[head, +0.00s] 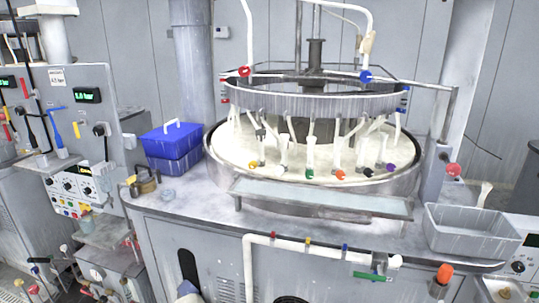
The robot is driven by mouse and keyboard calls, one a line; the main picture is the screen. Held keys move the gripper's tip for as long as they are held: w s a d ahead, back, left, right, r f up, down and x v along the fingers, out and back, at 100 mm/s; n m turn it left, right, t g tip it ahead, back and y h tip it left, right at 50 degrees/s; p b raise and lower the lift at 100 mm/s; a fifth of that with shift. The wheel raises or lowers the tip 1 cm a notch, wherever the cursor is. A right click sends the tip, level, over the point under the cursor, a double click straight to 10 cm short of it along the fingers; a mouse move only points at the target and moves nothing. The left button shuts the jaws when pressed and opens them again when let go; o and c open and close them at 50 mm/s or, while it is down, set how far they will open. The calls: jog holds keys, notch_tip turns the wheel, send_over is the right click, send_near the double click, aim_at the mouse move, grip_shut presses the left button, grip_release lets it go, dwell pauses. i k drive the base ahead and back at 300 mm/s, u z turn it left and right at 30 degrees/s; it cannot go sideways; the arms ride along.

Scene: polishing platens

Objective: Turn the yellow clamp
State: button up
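Several yellow parts show in the head view, and I cannot tell for sure which one is the clamp. A small yellow piece (308,241) sits on the white pipe (290,239) along the cabinet front, between a red piece (273,235) and a blue piece (345,247). A yellow-ended fitting (252,165) stands at the left of the round platen (232,158), in a row with green, orange, black and purple ones. Both are too small to tell their turned position. My gripper is not in view.
A blue lidded box (172,142) and a brass padlock-like object (144,182) stand on the bench left of the platen. A grey tray (470,232) stands at the right. A control panel (85,190) is at the left. An orange-topped fitting (443,274) rises at the lower right.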

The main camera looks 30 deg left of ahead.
aim_at(252, 165)
jog(key=u, duration=0.05)
jog(key=i, duration=1.1)
jog(key=u, duration=3.25)
